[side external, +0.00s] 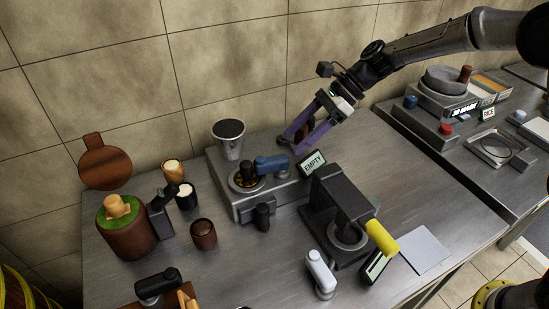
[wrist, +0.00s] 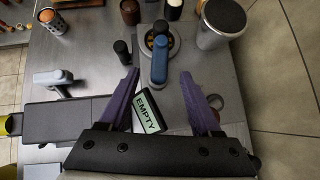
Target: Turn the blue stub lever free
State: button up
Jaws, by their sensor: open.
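In the wrist view the blue lever (wrist: 159,64) points toward me, ahead of the gap between my fingers. My gripper (side external: 294,146) has two purple fingers and is open and empty. In the side view it is to the right of the lever and apart from it. In the wrist view my gripper (wrist: 160,75) has one finger on each side of the lever's line. A small sign reading EMPTY (wrist: 148,113) shows between the fingers.
A dark machine (side external: 338,212) stands to the right, near a white-handled lever (side external: 320,272) and a yellow handle (side external: 382,238). Several cups are at left.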

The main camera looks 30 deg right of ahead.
aim_at(275, 158)
jog(key=x, duration=0.7)
jog(key=shift+a+f, duration=0.25)
jog(key=shift+a, duration=0.1)
grip_shut()
